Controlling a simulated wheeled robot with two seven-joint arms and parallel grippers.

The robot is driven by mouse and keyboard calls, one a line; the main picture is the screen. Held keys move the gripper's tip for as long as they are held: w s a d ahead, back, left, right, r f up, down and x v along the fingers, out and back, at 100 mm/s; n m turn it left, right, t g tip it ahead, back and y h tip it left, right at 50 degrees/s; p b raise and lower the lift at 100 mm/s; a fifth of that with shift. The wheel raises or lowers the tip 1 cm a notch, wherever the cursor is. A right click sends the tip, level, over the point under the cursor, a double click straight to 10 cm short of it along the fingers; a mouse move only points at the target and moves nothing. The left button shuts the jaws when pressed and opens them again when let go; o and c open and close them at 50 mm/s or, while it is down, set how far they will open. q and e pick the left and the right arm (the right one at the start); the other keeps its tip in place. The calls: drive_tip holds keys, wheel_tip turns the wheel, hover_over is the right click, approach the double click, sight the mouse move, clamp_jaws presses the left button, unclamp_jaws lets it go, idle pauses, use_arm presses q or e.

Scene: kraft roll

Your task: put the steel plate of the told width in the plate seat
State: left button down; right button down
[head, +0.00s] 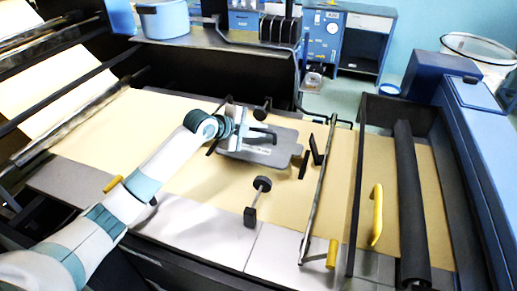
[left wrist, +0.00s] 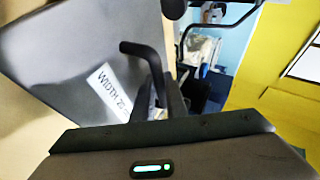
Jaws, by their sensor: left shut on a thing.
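A grey steel plate (head: 278,152) with rounded corners is over the brown paper in the middle of the machine. In the left wrist view the plate (left wrist: 70,45) carries a white label (left wrist: 105,90) that reads "WIDTH 20", its end partly hidden. A dark bent handle (left wrist: 140,48) rises from the plate. My left gripper (head: 243,128) is shut on this handle at the plate's far left side; its fingers (left wrist: 165,100) also show in the left wrist view. Whether the plate rests on the paper or hangs just above it I cannot tell. My right gripper is not in view.
Black brackets (head: 303,163) stand beside the plate, and a black knob on a post (head: 260,186) is nearer. A steel bar (head: 322,190), a yellow handle (head: 377,215) and a dark roller (head: 408,195) are to the right. Several dark upright plates (head: 280,30) stand on the back shelf.

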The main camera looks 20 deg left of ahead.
sight(257, 141)
use_arm(q)
drive_tip(key=shift+f, duration=0.45)
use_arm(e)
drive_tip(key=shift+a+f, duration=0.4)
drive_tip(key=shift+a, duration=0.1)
